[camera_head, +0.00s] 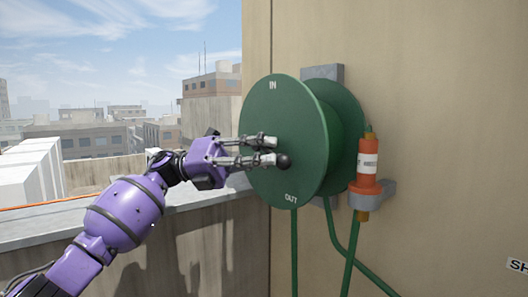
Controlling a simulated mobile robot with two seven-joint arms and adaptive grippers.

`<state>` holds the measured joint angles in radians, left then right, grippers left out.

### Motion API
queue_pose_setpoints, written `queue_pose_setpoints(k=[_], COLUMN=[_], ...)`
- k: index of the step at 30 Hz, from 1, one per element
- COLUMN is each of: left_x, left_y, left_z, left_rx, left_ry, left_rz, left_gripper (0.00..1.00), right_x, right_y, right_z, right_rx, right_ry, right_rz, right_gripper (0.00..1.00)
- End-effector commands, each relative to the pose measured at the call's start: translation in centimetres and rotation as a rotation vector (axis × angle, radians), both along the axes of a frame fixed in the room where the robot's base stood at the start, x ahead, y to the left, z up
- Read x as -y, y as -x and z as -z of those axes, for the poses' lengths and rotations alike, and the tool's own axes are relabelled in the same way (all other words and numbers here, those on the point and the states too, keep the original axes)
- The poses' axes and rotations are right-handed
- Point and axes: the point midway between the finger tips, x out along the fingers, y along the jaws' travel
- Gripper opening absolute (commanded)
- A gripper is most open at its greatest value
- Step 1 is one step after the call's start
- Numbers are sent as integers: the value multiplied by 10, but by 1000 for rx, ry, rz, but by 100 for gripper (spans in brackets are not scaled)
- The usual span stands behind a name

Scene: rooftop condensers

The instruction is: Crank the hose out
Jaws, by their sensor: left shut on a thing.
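A green hose reel (285,165) is fixed to the beige wall, with "IN" printed near the top of its front disc and "OUT" near the bottom. Green hose (350,262) runs below the reel. An orange nozzle (368,160) with a white band stands upright in a grey holder (377,192) to the right. My right gripper is not in view.
A beige wall (450,130) fills the right side, with a partly cut-off sign (517,266) low at the edge. A concrete parapet (190,240) runs behind my left arm. White boxes (30,180) and city buildings lie beyond.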

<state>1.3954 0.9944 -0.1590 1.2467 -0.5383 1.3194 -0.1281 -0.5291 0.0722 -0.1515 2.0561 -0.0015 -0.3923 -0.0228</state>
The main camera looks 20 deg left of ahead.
Motion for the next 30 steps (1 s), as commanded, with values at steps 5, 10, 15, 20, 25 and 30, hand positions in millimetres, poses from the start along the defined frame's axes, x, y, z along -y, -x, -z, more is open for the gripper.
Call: queue_pose_setpoints(k=[5, 10, 15, 20, 25, 30], left_x=[2, -1, -5, -9, -12, -14], left_y=[1, -2, -4, -7, -9, -11], left_z=[12, 17, 23, 28, 33, 36], left_rx=[100, 198, 290, 361, 417, 451], left_ry=[-147, -274, -391, -484, -559, -605], left_rz=[13, 12, 14, 14, 16, 17], left_gripper=[0, 0, 0, 0, 0, 0], right_x=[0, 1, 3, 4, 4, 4], right_y=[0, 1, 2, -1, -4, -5], right_z=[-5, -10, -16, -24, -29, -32], right_rx=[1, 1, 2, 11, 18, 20], right_ry=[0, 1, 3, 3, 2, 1], right_rz=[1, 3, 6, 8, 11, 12], right_gripper=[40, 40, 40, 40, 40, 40])
